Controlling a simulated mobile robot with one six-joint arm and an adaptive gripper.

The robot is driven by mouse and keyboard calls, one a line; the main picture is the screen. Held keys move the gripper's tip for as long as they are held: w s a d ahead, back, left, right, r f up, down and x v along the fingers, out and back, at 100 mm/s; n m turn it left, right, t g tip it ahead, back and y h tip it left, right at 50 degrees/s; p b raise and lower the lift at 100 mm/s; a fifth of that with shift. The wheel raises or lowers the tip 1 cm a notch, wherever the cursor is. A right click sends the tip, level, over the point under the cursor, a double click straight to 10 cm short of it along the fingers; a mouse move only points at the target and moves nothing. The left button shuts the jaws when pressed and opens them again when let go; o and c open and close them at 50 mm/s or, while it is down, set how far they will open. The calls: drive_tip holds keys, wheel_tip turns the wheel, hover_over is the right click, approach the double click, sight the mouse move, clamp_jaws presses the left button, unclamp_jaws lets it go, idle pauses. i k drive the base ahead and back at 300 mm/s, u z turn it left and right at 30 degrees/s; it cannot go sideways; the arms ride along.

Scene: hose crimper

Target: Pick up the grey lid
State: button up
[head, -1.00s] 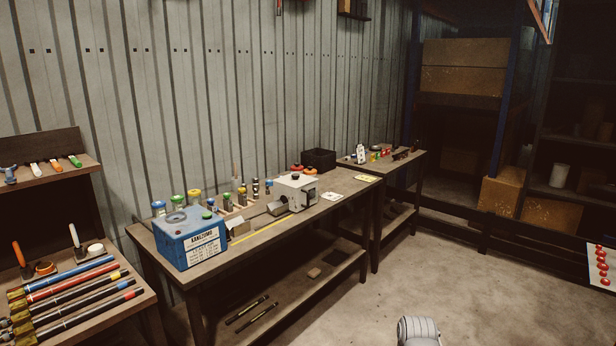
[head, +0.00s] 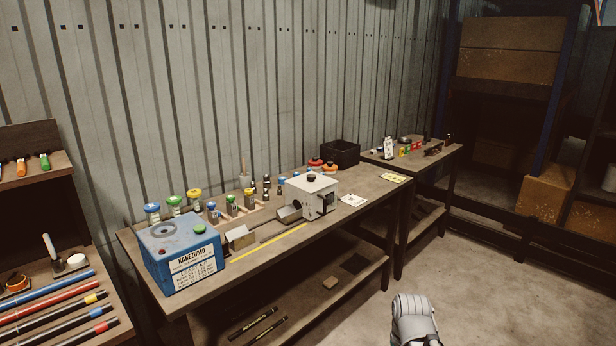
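A grey round piece (head: 164,231) lies on top of the blue box (head: 180,264) at the left end of the long workbench. It looks like a ring or a shallow lid; I cannot tell for sure that it is the grey lid. A green round cap (head: 199,230) sits beside it on the same box. A small dark grey round thing on the far bench (head: 404,140) is too small to identify. Only a pale rounded part of my arm shows at the bottom right. My gripper's fingers are not in view.
The long workbench (head: 265,258) carries a white machine (head: 318,200), several capped containers and a black bin (head: 340,154). A sloped rack (head: 57,337) with coloured hoses stands at the left. The concrete floor (head: 480,285) at right is clear.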

sight(311, 182)
drive_tip(key=u, duration=0.25)
drive_tip(key=i, duration=1.25)
drive_tip(key=u, duration=0.2)
